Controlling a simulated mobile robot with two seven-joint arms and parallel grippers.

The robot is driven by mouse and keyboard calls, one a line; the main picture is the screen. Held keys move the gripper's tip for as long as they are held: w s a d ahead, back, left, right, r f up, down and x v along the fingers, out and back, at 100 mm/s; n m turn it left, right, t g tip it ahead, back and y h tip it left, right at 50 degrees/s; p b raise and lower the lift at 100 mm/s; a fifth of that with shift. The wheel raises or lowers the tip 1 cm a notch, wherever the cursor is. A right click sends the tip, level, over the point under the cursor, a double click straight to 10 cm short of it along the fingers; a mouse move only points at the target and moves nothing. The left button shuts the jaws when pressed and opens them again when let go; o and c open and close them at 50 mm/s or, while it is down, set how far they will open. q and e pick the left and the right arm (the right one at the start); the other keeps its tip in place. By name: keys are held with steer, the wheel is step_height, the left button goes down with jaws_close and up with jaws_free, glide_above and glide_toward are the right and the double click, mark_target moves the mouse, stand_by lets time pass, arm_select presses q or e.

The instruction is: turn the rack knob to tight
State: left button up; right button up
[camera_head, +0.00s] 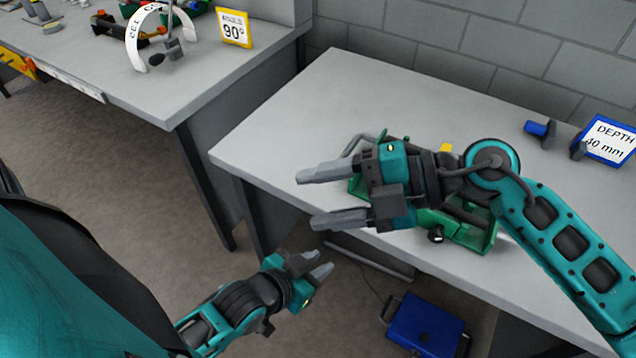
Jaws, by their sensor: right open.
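A green fixture (456,232) lies on the right-hand table, mostly hidden behind my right gripper and forearm. A small dark knob (436,236) shows at its front side; I cannot tell whether this is the rack knob or how it is set. My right gripper (308,199) is open and empty, above the table's front edge, with its fingers pointing left, away from the knob. My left gripper (324,261) is lower, in front of the table and off its top; its fingertips look apart with nothing between them.
The right-hand table (330,100) is bare at its left and back. A blue-framed sign (608,140) reading "DEPTH 40 mm" and a blue-and-dark part (540,130) are at the right. A blue box (425,325) is on the floor. Another table (150,95) holds a 90° sign (234,27).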

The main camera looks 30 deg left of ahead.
steer(key=shift+s+a+r+m+y, duration=0.1)
steer(key=shift+a+r+m+y, duration=0.15)
steer(key=shift+r+y, duration=0.35)
steer(key=shift+s+a+r+m+y, duration=0.15)
steer(key=shift+r+m+y, duration=0.1)
steer(key=shift+r+y, duration=0.35)
steer(key=shift+w+f, duration=0.1)
